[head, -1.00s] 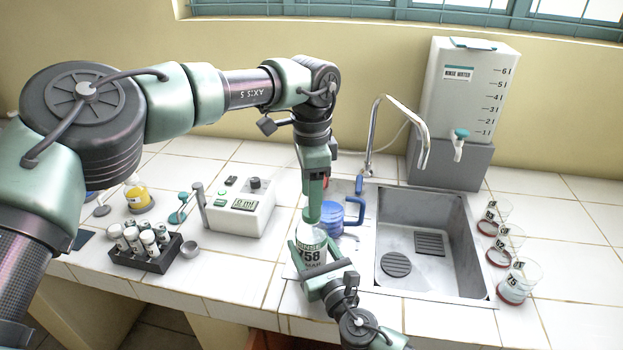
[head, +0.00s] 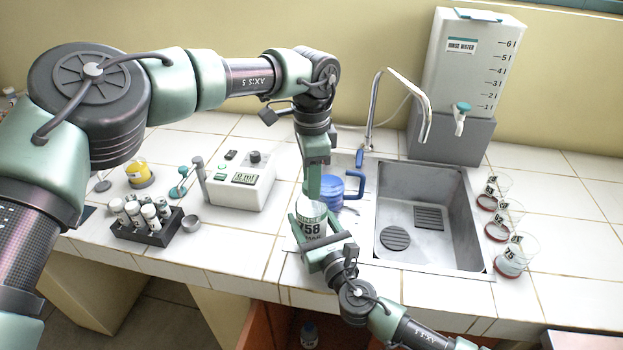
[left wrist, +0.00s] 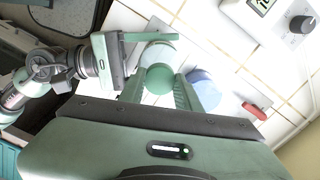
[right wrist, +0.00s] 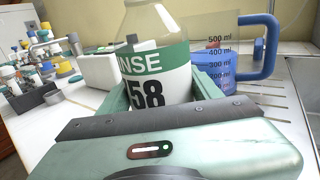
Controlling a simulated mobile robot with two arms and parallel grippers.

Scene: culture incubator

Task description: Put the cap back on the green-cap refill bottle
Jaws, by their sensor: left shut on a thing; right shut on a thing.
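The refill bottle (head: 312,211), clear with a green-and-white label reading "58", stands upright at the counter's front, left of the sink. My right gripper (head: 322,246) is shut around its body; the bottle also shows in the right wrist view (right wrist: 160,60), its top cut off. My left gripper (head: 313,192) points down directly above the bottle. In the left wrist view its fingers are shut on a round green cap (left wrist: 157,79), over the bottle (left wrist: 160,52). The bottle mouth is hidden, so I cannot tell whether the cap is seated.
A blue-handled measuring jug (right wrist: 240,50) stands close behind the bottle. The sink (head: 428,215) lies to the right, with several beakers (head: 515,250) beyond it. A white instrument (head: 242,182) and a dark vial rack (head: 150,232) stand left. A rinse-water tank (head: 470,70) stands at the back.

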